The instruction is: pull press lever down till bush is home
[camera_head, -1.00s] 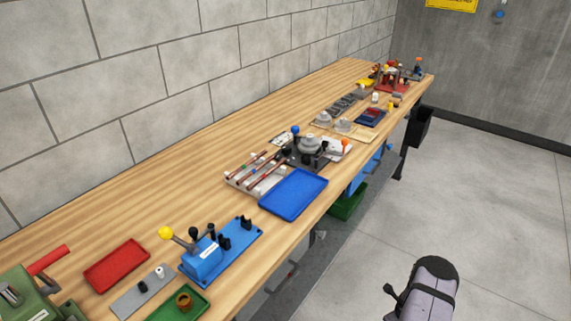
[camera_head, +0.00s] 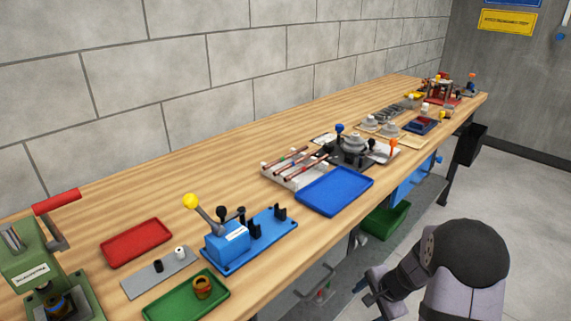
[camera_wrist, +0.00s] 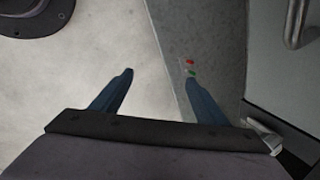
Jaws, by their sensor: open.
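The green press (camera_head: 38,268) stands at the near left end of the bench. Its lever (camera_head: 57,203) has a red grip and sticks up and to the right above the body. A dark part with a brassy piece (camera_head: 58,303) sits low in the press; how far in the bush is I cannot tell. My gripper shows in the wrist view (camera_wrist: 165,95) with two blue fingers apart and nothing between them. It points at the floor and the bench's lower side, away from the press. In the head view my arm is at the lower right, off the bench.
A green tray (camera_head: 222,302) with a brass-coloured ring (camera_head: 203,287), a grey plate with small pegs (camera_head: 158,275) and a red tray (camera_head: 136,242) lie right of the press. A blue fixture with a yellow-knobbed lever (camera_head: 228,240) and a blue tray (camera_head: 335,191) are further along.

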